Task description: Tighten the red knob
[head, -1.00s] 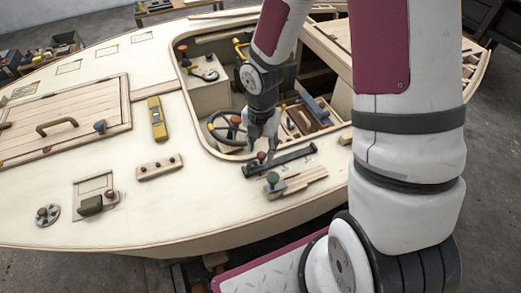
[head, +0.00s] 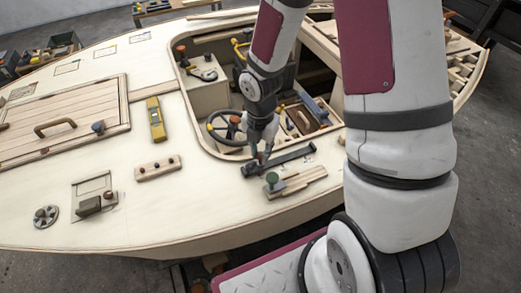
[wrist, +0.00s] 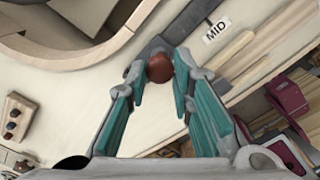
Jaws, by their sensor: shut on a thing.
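The red knob (wrist: 159,68) is a round, dark red ball at the end of a dark grey bar on the pale plywood deck. In the wrist view it sits between the fingertips of my gripper (wrist: 161,74), whose teal-padded fingers touch it from both sides. In the head view my gripper (head: 261,152) points down at the left part of the dark bar (head: 290,156) and mostly hides the knob. The part under the knob is hidden by the fingertips.
The cockpit opening with a steering wheel (head: 222,125) is behind. A yellow level (head: 156,119) and a knob strip (head: 158,168) lie left, with bare deck between.

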